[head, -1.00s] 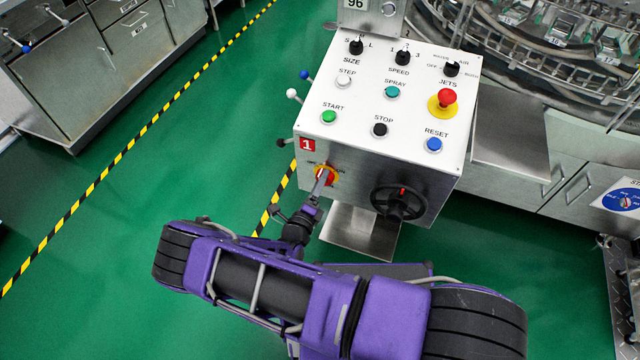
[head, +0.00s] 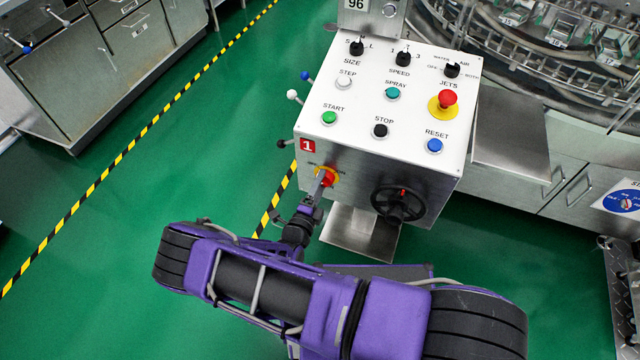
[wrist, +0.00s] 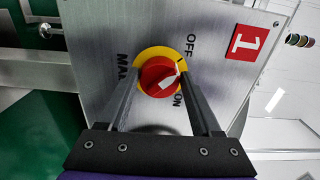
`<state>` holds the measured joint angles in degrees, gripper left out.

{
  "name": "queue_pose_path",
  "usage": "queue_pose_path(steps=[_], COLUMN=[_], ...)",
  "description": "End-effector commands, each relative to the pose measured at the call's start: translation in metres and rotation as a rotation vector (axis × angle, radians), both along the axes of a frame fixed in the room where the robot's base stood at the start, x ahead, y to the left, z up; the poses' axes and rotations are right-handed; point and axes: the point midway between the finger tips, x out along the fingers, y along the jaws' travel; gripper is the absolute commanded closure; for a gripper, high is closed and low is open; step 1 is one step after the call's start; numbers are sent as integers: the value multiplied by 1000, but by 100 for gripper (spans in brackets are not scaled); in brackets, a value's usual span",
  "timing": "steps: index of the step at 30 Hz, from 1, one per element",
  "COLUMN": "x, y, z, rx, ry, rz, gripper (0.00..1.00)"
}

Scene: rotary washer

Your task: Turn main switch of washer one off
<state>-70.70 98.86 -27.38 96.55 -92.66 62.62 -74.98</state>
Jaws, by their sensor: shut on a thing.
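The main switch is a red knob on a yellow ring, on the front of the washer one panel box, under the red "1" label (head: 307,145). In the wrist view the knob (wrist: 158,77) sits between my two fingers, with OFF and ON lettering to its right and MAIN to its left. Its white mark points toward the right side, roughly between OFF and ON; the exact setting is hard to tell. My gripper (wrist: 161,80) is shut on the knob. In the head view my gripper (head: 322,183) reaches the switch (head: 327,176) from below and partly covers it.
A black handwheel (head: 398,204) is right of the switch on the same face. The white top panel (head: 360,100) holds several buttons and a red emergency knob (head: 447,97). Levers with ball ends (head: 293,95) stick out at left. Green floor is free at left.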

Motion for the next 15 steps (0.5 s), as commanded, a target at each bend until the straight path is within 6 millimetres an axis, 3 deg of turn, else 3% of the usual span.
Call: queue_pose_path(steps=[5,6,9,10,15], x=[-1,-1,-1,-1,0], y=[-1,-1,-1,-1,-1], z=[-1,-1,-1,-1,0], rx=[-2,-2,-1,-1,-1], ry=[4,4,3,3,1], rz=[-2,-2,-1,-1,-1], gripper=[90,27,9,5,5])
